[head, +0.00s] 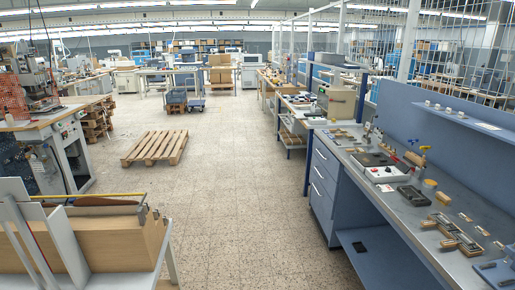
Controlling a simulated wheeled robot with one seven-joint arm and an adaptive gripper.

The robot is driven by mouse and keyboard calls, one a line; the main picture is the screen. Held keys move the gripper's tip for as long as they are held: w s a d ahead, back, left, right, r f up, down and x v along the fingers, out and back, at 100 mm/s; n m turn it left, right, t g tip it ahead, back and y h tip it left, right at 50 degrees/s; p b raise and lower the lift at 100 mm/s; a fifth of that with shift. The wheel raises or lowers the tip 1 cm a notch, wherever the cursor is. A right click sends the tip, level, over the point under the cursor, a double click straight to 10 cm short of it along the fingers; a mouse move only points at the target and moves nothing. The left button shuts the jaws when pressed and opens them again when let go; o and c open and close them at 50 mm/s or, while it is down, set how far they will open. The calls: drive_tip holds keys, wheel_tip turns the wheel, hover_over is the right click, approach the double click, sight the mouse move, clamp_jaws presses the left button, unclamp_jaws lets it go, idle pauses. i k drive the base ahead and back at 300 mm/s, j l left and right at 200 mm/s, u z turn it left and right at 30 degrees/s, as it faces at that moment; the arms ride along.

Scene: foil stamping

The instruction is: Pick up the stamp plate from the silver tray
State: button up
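My gripper is not in view. On the right, a workbench (400,229) with a grey metal top carries several small items. A small dark grey tray-like piece (414,195) lies near its front edge. Further toward me lie several grey and tan flat pieces (458,240), close together. Any of these may be the silver tray or the stamp plate, but they are too small to tell apart.
Blue drawers (322,185) stand under the bench, and a blue panel with a shelf (468,122) rises behind it. A wooden pallet (155,147) lies on the floor at left. A table with cardboard (90,240) is at lower left. The middle aisle is clear.

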sight(359, 149)
drive_tip(key=i+z, duration=0.1)
drive_tip(key=i, duration=0.6)
drive_tip(key=i+j+z, duration=0.1)
drive_tip(key=i, duration=0.6)
drive_tip(key=i+j+z, duration=0.1)
drive_tip(key=i+j, duration=0.15)
drive_tip(key=i, duration=0.45)
drive_tip(key=i+j+z, duration=0.2)
drive_tip(key=i+z, duration=0.25)
drive_tip(key=i+j+z, duration=0.6)
drive_tip(key=j+z, duration=0.25)
drive_tip(key=i+j+z, duration=0.25)
drive_tip(key=j+z, duration=0.15)
drive_tip(key=i+j+z, duration=0.15)
drive_tip(key=j+z, duration=0.3)
drive_tip(key=j, duration=0.15)
drive_tip(key=j+z, duration=0.25)
drive_tip(key=j, duration=0.5)
drive_tip(key=k+j+z, duration=0.1)
drive_tip(key=j+z, duration=0.15)
drive_tip(key=j, duration=0.45)
